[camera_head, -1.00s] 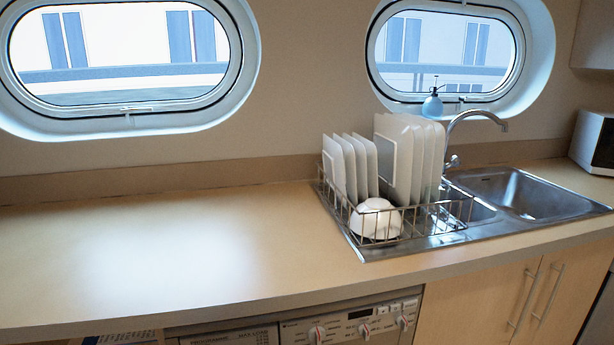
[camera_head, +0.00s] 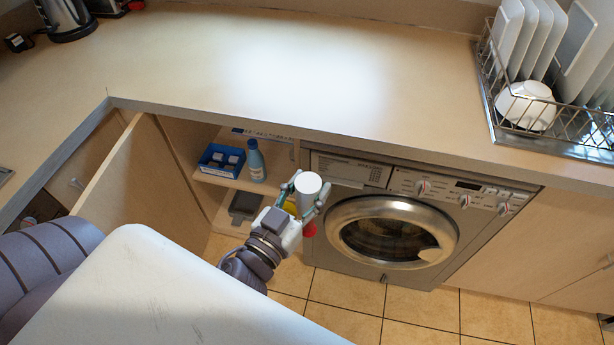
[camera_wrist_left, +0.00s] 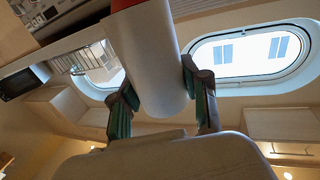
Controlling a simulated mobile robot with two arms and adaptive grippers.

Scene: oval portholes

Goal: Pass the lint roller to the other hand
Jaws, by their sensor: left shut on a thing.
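My left gripper (camera_head: 307,198) is shut on the lint roller, in front of the open cupboard and left of the washing machine. The lint roller (camera_head: 309,185) has a white cylinder, and a red part shows below the gripper. In the left wrist view, the white cylinder (camera_wrist_left: 150,62) lies between the two green-padded fingers of the left gripper (camera_wrist_left: 157,82). A bit of its red end shows at the top edge there. My right gripper is in neither view.
The worktop (camera_head: 300,75) above is mostly clear. An open cupboard door (camera_head: 125,190) stands left of the gripper. The cupboard holds a blue bottle (camera_head: 255,162) and a blue box (camera_head: 221,160). A washing machine (camera_head: 392,232) and a dish rack (camera_head: 545,125) are to the right.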

